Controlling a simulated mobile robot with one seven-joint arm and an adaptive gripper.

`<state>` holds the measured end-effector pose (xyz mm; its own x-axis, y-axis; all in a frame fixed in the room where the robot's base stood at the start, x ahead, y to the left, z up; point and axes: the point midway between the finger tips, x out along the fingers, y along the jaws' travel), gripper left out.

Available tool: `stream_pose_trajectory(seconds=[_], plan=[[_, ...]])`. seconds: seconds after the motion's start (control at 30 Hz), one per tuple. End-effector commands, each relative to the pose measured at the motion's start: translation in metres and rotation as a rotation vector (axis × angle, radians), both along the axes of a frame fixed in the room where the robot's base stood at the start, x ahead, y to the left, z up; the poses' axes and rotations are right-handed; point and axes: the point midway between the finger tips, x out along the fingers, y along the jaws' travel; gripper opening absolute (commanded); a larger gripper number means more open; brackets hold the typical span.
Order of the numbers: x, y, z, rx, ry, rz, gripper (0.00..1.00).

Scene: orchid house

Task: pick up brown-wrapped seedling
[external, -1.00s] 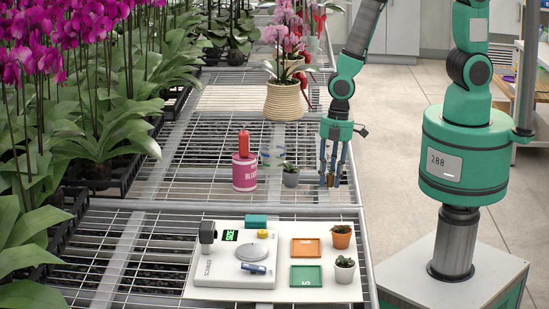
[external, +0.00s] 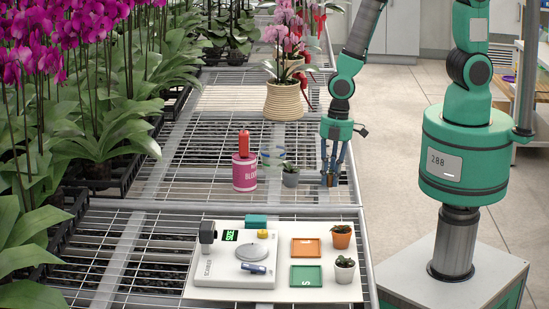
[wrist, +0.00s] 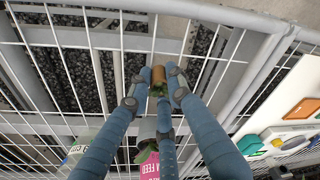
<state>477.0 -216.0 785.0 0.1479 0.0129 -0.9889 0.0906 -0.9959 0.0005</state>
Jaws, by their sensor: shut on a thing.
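The brown-wrapped seedling (wrist: 158,76) shows in the wrist view as a small brown cylinder with green leaves, between my blue fingertips. My gripper (external: 330,180) is shut on it, low over the wire bench near its right edge. It also shows in the wrist view (wrist: 160,82), with fingers on both sides of the wrap. In the external view the fingers hide most of the seedling. I cannot tell whether it still touches the bench.
A small grey pot with a plant (external: 290,176) stands just left of my gripper. A pink tin (external: 244,172) with a red top is further left. A white board (external: 205,268) with a scale, an orange tray (external: 306,247) and a green tray (external: 306,275) lies in front.

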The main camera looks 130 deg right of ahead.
Motion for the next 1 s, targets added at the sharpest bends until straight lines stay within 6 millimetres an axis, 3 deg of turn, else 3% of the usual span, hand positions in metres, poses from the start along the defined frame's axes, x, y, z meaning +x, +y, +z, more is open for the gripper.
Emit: stream_pose_trajectory(seconds=[0.27,0.47,1.0], plan=[[0.001,0.0,0.013,-0.001,-0.002,0.001,0.04],[0.001,0.0,0.04,-0.001,-0.003,0.001,0.04],[-0.079,0.036,0.044,0.0,-0.001,-0.001,0.04]])
